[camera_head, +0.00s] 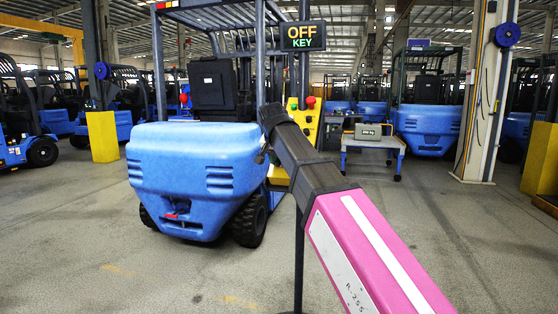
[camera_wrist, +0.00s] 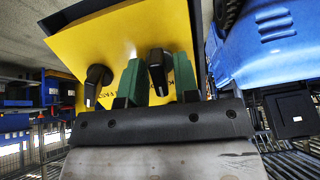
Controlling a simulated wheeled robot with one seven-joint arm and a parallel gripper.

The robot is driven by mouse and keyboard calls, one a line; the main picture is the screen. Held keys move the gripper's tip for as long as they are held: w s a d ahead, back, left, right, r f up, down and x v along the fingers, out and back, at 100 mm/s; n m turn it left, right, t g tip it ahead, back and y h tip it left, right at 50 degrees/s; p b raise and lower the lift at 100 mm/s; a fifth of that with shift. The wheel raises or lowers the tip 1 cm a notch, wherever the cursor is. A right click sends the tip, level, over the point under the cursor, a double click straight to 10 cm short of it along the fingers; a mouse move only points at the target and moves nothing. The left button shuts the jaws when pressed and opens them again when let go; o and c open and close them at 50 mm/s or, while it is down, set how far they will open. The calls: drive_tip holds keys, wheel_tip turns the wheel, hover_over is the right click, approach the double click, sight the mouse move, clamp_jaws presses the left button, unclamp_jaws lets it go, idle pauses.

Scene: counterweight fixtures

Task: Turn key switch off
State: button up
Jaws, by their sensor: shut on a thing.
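A yellow control panel (camera_wrist: 105,42) fills the upper part of the wrist view and carries two black rotary knobs. My gripper (camera_wrist: 158,78) has its green fingers on either side of the right black knob (camera_wrist: 157,66) and is shut on it. The left black knob (camera_wrist: 97,80) stands just outside the left finger. I cannot tell from lettering which knob is the key switch. In the camera_head view, the yellow panel (camera_head: 308,124) shows partly behind my arm, and my gripper is hidden there. A sign (camera_head: 303,36) above the panel reads "OFF KEY".
A blue forklift (camera_head: 190,165) stands just left of the panel. A grey weight (camera_head: 367,131) sits on a blue-legged table to the right. A white pillar (camera_head: 484,100) stands farther right. The floor in front is mostly clear.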

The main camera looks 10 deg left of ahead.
drive_tip(key=n, duration=0.4)
drive_tip(key=shift+h, duration=0.3)
drive_tip(key=n, duration=0.4)
drive_tip(key=shift+a+h, duration=0.1)
drive_tip(key=shift+h, duration=0.2)
drive_tip(key=shift+n, duration=0.4)
drive_tip(key=o, duration=0.6)
drive_tip(key=shift+r, duration=0.1)
drive_tip(key=v, duration=1)
drive_tip(key=shift+s+a+r, duration=0.1)
drive_tip(key=shift+s+r, duration=0.05)
drive_tip(key=shift+s, duration=0.15)
